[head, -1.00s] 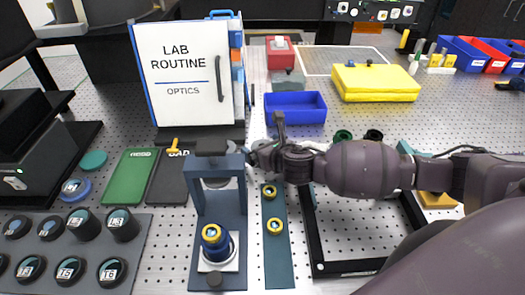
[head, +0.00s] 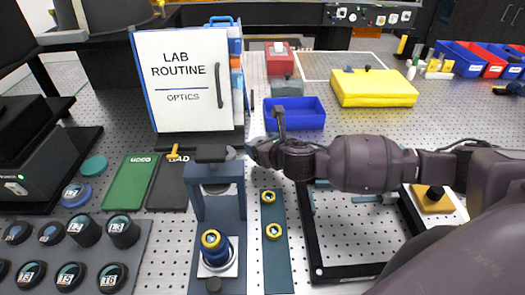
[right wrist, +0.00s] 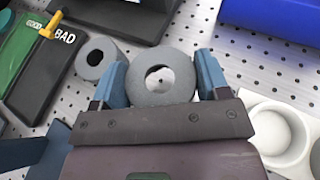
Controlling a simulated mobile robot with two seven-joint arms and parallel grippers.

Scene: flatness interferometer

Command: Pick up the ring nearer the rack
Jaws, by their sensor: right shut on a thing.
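My right gripper (head: 250,152) reaches in from the right, behind the dark blue stand. In the right wrist view its blue fingers (right wrist: 162,78) are shut on a thick grey ring (right wrist: 176,58), one finger on each side. A second, smaller-looking grey ring (right wrist: 95,58) stands apart to the left of it, by the BAD mat. In the head view the stand (head: 238,205) and the gripper hide most of the held ring. I cannot tell if it is off the table. No rack can be identified for sure. My left gripper is out of view.
The stand holds a blue cylinder with a gold collar (head: 212,240). Beside it a teal strip (head: 278,275) carries two small gold rings. A LAB ROUTINE board (head: 185,80) and a blue bin (head: 296,118) stand behind. A black frame (head: 345,272) lies under my right arm.

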